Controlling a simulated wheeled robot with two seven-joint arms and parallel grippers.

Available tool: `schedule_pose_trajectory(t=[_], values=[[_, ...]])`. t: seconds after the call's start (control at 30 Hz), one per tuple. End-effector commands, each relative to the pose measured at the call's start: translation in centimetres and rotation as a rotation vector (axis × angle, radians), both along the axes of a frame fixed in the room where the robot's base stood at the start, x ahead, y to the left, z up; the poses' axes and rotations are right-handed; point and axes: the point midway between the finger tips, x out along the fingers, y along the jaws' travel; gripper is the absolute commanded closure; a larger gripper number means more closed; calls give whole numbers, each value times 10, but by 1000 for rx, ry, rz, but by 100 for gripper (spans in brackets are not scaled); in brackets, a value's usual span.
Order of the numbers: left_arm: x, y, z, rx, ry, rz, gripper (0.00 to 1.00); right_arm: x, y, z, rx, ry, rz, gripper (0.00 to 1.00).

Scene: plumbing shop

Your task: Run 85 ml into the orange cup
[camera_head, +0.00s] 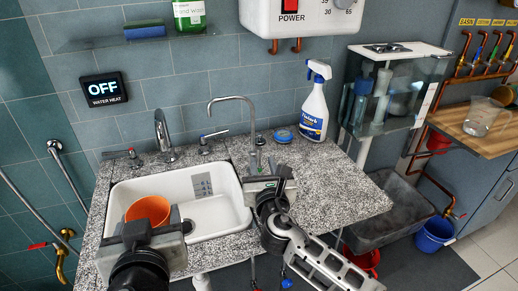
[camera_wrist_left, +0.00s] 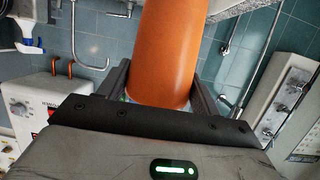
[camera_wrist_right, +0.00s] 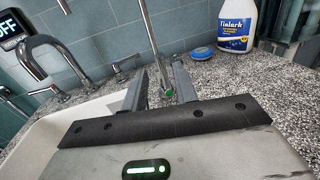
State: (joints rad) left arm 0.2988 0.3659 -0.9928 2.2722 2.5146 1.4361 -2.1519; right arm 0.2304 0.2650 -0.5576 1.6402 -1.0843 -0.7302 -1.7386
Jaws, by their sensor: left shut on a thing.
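The orange cup (camera_head: 148,209) is over the left part of the white sink (camera_head: 218,211). My left gripper (camera_head: 150,230) is shut on it; in the left wrist view the cup (camera_wrist_left: 168,50) sits between the fingers (camera_wrist_left: 160,85). Its inside and any water level cannot be read. A slim gooseneck tap (camera_head: 252,118) stands behind the sink's right side, with a green-marked part (camera_wrist_right: 169,92) low on it. My right gripper (camera_head: 270,180) is in front of that tap. In the right wrist view its fingers (camera_wrist_right: 160,85) are apart, with the green-marked part between them in the picture; contact cannot be told.
A thicker chrome tap (camera_head: 162,132) with lever handles stands behind the sink. A spray bottle (camera_head: 314,105) and a blue round item (camera_head: 283,135) stand on the granite counter (camera_head: 345,195). A display (camera_head: 103,89) reads OFF, WATER HEAT. A clear jug (camera_head: 482,116) is at far right.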

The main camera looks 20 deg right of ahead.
Motion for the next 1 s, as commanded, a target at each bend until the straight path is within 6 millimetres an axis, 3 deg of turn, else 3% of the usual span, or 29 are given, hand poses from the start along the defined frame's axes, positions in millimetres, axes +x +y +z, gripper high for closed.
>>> schedule_pose_trajectory(t=[0.1, 0.3, 0.73, 0.83, 0.87, 1.0], values=[[0, 0, -1, 0, 0, 0, 58, 25, -4, 1, 1, -2, -2, 71], [0, 0, -3, 0, -1, 0, 58, 52, -9, 0, 1, -1, -1, 71], [0, 0, -4, 0, -1, 0, 58, 63, -10, 0, 2, 0, 0, 71], [0, 0, -4, 0, -1, 0, 58, 62, -10, 0, 2, 0, 0, 96], [0, 0, -4, 0, -1, 0, 58, 62, -10, 0, 2, 0, 0, 100], [0, 0, -4, 0, -1, 0, 58, 62, -10, 0, 2, 0, 0, 100]])
